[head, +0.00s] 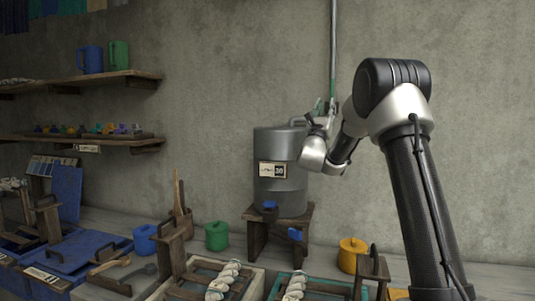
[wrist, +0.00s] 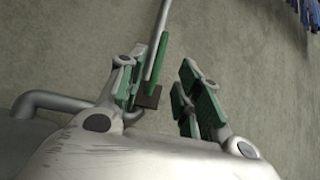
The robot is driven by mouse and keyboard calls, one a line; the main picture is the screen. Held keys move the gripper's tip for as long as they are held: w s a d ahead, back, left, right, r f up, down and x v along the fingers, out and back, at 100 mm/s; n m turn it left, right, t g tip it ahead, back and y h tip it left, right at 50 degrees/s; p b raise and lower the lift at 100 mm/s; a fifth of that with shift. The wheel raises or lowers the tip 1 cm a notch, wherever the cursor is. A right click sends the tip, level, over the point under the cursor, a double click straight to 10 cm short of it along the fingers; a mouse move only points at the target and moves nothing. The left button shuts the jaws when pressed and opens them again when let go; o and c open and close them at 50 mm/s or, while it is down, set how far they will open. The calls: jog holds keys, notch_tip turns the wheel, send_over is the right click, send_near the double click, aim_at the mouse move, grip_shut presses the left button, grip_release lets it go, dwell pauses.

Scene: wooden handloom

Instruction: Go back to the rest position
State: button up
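My gripper (head: 325,106) is raised in front of the wall, beside the top of the grey metal drum (head: 280,188). In the wrist view my gripper (wrist: 160,84) has its green-padded fingers spread apart, with nothing clasped between them. A thin grey rod with a green lower part (head: 333,45) stands upright above the gripper in the head view. In the wrist view the rod (wrist: 157,50) comes down close by the left finger; whether it touches cannot be told. The drum has a label and stands on a small wooden stool (head: 256,238).
Wall shelves (head: 80,79) at left hold blue and green jugs. Below are a green pot (head: 217,236), a yellow pot (head: 351,254), and trays with rope skeins (head: 222,280).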

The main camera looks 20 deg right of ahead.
jog(key=s+d+f+m+g+h, duration=0.2)
jog(key=s+d+f+m+g, duration=0.4)
jog(key=d+f+m+g, duration=0.5)
jog(key=s+d+f+m+g+y, duration=0.2)
jog(key=s+f+m+g+y, duration=0.15)
jog(key=s, duration=0.35)
jog(key=s+d+f+m+g+y, duration=0.2)
jog(key=s+f+m+g, duration=0.1)
jog(key=s+g, duration=0.25)
jog(key=s+a+f+m+y, duration=0.4)
jog(key=s+a, duration=0.1)
jog(key=s, duration=0.4)
jog(key=s+a+f+m+y, duration=0.4)
jog(key=s+a+f, duration=0.1)
jog(key=s, duration=0.5)
jog(key=s+a+m+t+y, duration=0.2)
jog(key=s+a+t+y, duration=0.2)
jog(key=s+a, duration=0.7)
jog(key=shift+a+f+t+y, duration=0.35)
jog(key=shift+a+y, duration=0.8)
jog(key=shift+a, duration=0.95)
